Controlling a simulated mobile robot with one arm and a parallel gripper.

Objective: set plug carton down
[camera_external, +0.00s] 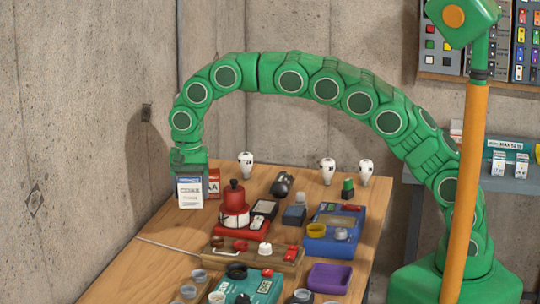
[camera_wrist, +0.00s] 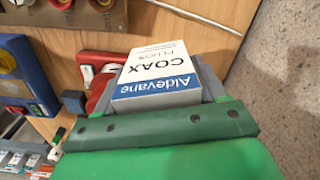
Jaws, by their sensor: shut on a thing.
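The plug carton (camera_external: 190,193) is a small white box with a blue band, held upright at the far left of the wooden table. In the wrist view the carton (camera_wrist: 157,72) reads "Aldevane COAX PLUGS". My gripper (camera_external: 188,172) is shut on it, with grey fingers along its sides. The carton's underside is hidden, and I cannot tell whether it touches the table top (camera_external: 150,255).
A red AA box (camera_external: 214,182) stands close beside the carton. A red canister (camera_external: 234,197), white bulbs (camera_external: 246,164), a blue meter (camera_external: 333,232) and a wooden rack (camera_external: 255,256) crowd the table. The concrete wall (camera_external: 90,130) is close on the left.

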